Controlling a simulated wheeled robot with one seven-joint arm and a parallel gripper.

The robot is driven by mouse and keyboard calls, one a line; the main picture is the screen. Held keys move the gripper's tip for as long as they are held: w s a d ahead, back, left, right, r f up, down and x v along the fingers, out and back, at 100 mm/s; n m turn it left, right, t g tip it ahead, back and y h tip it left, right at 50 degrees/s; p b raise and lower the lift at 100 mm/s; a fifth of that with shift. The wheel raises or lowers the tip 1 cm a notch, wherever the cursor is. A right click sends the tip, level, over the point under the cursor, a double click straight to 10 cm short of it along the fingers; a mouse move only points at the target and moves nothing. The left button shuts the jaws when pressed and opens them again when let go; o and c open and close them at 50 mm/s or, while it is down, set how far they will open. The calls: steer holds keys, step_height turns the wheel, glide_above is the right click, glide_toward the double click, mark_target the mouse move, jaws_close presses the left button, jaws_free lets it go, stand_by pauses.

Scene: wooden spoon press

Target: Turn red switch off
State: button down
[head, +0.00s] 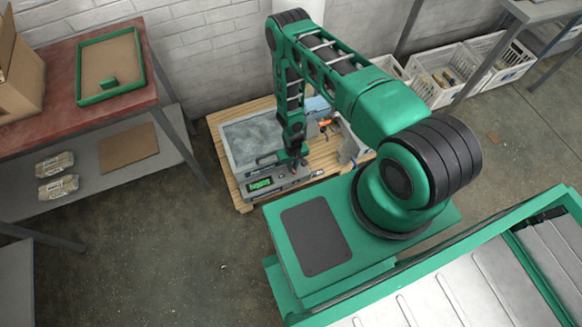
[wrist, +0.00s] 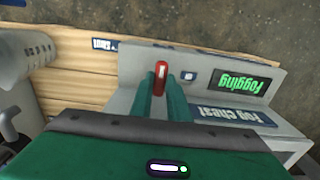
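The red switch (wrist: 161,76) stands up from the grey front panel of the fog chest (wrist: 213,55). In the wrist view it shows at the tips of my gripper (wrist: 160,84), in line with the gap between the two green fingers. The fingers are apart by about the switch's width; whether they touch it I cannot tell. A lit green display (wrist: 243,82) beside the switch reads "Fogging", upside down in this view. In the head view my gripper (head: 297,162) is low over the chest's front panel (head: 285,180); the switch is too small to make out there.
The chest stands on a wooden pallet (head: 228,184) by the brick wall. A red-topped table (head: 125,113) with a green-framed tray (head: 82,92) is at left. White crates (head: 436,88) stand at back right. The floor left of the pallet is clear.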

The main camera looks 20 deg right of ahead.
steer(key=shift+a, duration=0.3)
steer(key=shift+d, duration=0.15)
